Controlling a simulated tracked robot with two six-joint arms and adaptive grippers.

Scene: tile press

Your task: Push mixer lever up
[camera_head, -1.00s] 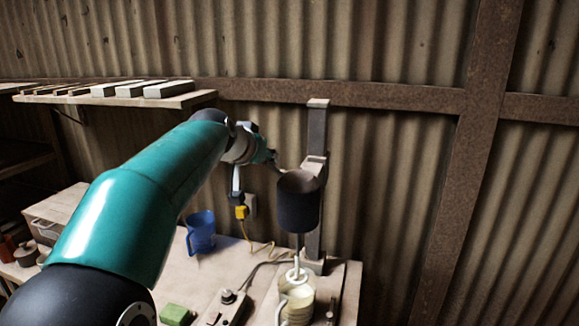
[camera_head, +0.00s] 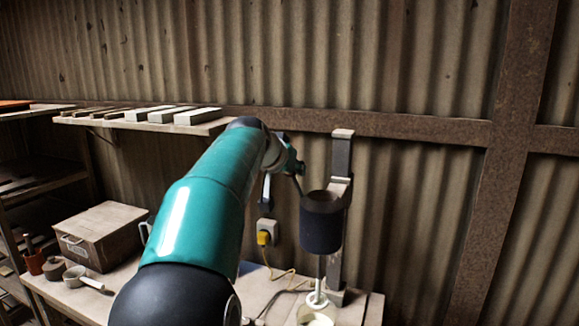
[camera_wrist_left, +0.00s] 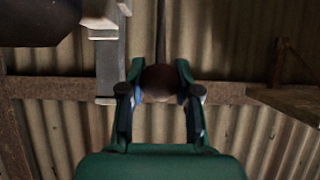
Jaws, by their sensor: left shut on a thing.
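The mixer has a dark cylindrical head (camera_head: 321,226) carried on an upright grey post (camera_head: 341,158) by the wall. A thin rod runs from the head down to a pale bowl (camera_head: 317,320), cut off by the lower edge. My left gripper (camera_head: 299,170) is small and partly hidden at the upper left of the head. In the left wrist view, its fingers (camera_wrist_left: 160,92) are shut on a dark round knob (camera_wrist_left: 159,80), apparently the mixer lever's end. The rest of the lever is mostly hidden. My right gripper is not in view.
A shelf with pale tiles (camera_head: 198,116) is left of my arm. A wooden box (camera_head: 103,234) and a small pan (camera_head: 82,277) stand on the bench. A yellow plug (camera_head: 263,238) with a cord is in a wall socket behind. The corrugated wall is close.

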